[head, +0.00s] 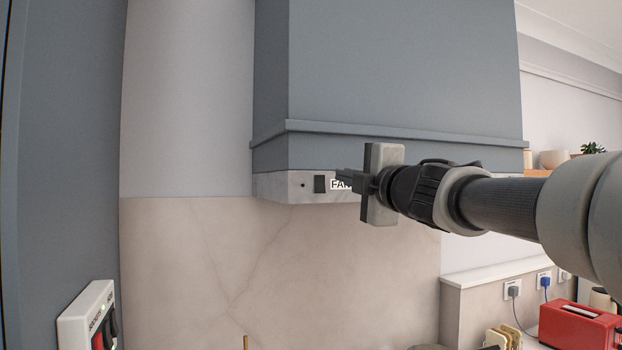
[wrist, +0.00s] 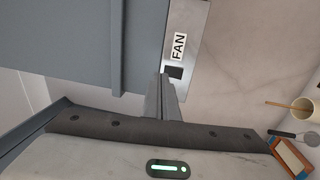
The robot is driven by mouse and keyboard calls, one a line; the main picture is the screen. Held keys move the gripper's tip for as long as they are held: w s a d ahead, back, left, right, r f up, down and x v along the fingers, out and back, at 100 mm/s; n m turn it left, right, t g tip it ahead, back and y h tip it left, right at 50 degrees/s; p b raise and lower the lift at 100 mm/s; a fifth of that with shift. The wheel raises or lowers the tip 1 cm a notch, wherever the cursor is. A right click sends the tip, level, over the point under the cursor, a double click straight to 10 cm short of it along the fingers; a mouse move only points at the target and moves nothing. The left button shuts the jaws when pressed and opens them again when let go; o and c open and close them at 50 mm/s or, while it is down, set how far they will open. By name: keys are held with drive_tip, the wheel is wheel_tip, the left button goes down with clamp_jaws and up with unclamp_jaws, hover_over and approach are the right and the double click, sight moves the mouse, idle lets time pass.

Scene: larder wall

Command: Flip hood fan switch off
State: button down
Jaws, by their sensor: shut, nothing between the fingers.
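The hood fan switch (head: 319,184) is a small black rocker on the pale lower band of the grey-blue hood (head: 400,80). A white FAN label (head: 341,185) sits just right of it, partly covered by my gripper. A small dark dot is left of the switch. My gripper (head: 341,174) is shut and empty, its fingertips pointing at the band near the label and switch. In the wrist view the fingertips (wrist: 166,80) overlap the edge of the dark switch (wrist: 175,72), below the FAN label (wrist: 179,46). I cannot tell whether they touch it, nor which way the rocker is set.
A white switch box (head: 90,318) with red and dark rockers is at the lower left beside a tall grey-blue panel (head: 65,150). A red toaster (head: 580,326) and wall plugs are at the lower right.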

drive_tip(key=r+p+v, duration=0.1)
drive_tip(key=v, duration=0.6)
drive_tip(key=shift+r, duration=0.35)
drive_tip(key=shift+d, duration=0.1)
drive_tip(key=s+d+f+m+g+h, duration=0.2)
drive_tip(key=s+d+f+m+h, duration=0.2)
drive_tip(key=f+m, duration=0.45)
drive_tip(key=s+d+f+m+g+h, duration=0.3)
drive_tip(key=s+f+m+h, duration=0.1)
drive_tip(key=f+m, duration=0.4)
drive_tip(key=s+a+f+m+g+y, duration=0.1)
drive_tip(key=s+a+f+m+g, duration=0.1)
drive_tip(key=s+f, duration=0.6)
drive_tip(key=s+a+f+m+g+y, duration=0.1)
drive_tip(key=s+a+f+m+g, duration=0.2)
drive_tip(key=s+f, duration=0.6)
wheel_tip(320, 180, down, 5)
drive_tip(key=a+g, duration=0.2)
drive_tip(key=g, duration=0.1)
drive_tip(key=shift+a, duration=0.15)
